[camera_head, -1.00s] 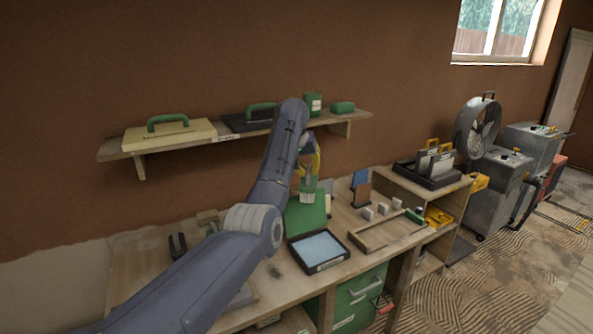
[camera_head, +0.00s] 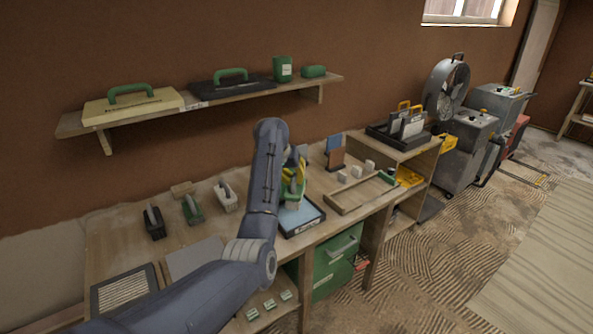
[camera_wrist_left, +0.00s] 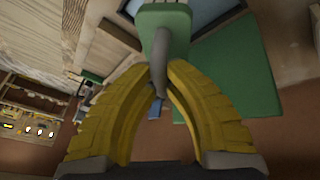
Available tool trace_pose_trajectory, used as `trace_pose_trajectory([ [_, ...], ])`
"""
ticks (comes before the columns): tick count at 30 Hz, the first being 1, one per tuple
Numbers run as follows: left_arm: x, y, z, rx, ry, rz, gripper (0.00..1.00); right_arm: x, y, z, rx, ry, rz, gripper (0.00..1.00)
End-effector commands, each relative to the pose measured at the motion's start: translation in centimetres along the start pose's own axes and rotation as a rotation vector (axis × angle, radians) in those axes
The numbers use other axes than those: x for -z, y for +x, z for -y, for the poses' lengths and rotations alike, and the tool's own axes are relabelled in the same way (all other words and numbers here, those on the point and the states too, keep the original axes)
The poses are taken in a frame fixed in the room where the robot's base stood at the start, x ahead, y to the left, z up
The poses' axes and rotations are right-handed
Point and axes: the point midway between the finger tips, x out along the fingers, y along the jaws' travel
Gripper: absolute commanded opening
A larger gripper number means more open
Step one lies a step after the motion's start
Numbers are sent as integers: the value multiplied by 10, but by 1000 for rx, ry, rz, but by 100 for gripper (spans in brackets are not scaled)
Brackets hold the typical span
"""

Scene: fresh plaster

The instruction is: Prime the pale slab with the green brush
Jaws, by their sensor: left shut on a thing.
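My left gripper (camera_head: 292,178) is shut on the grey handle (camera_wrist_left: 162,52) of the green brush, whose green head (camera_head: 291,194) hangs downward. The brush head shows at the top of the left wrist view (camera_wrist_left: 165,18), between the yellow fingers and the blue tray. In the head view the brush is over or in the black-rimmed tray with a pale blue surface (camera_head: 310,221); I cannot tell if it touches. A flat pale grey slab (camera_head: 194,258) lies on the bench, partly covered by my left arm. My right gripper is not in view.
Several handled tools stand at the bench's back left: black (camera_head: 154,224), green (camera_head: 193,209) and pale (camera_head: 227,197). A striped dark-framed panel (camera_head: 126,292) lies front left. A wooden frame (camera_head: 352,196) sits right of the tray. The shelf (camera_head: 215,99) hangs above.

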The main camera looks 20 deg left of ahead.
Motion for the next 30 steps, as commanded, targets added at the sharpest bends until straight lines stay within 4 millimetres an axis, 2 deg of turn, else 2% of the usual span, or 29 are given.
trace_pose_trajectory([
  [18, -19, 42, 11, 1, 0, 1, 0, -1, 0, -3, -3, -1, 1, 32],
  [30, -24, 52, 13, 0, 0, 1, 0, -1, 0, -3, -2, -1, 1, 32],
])
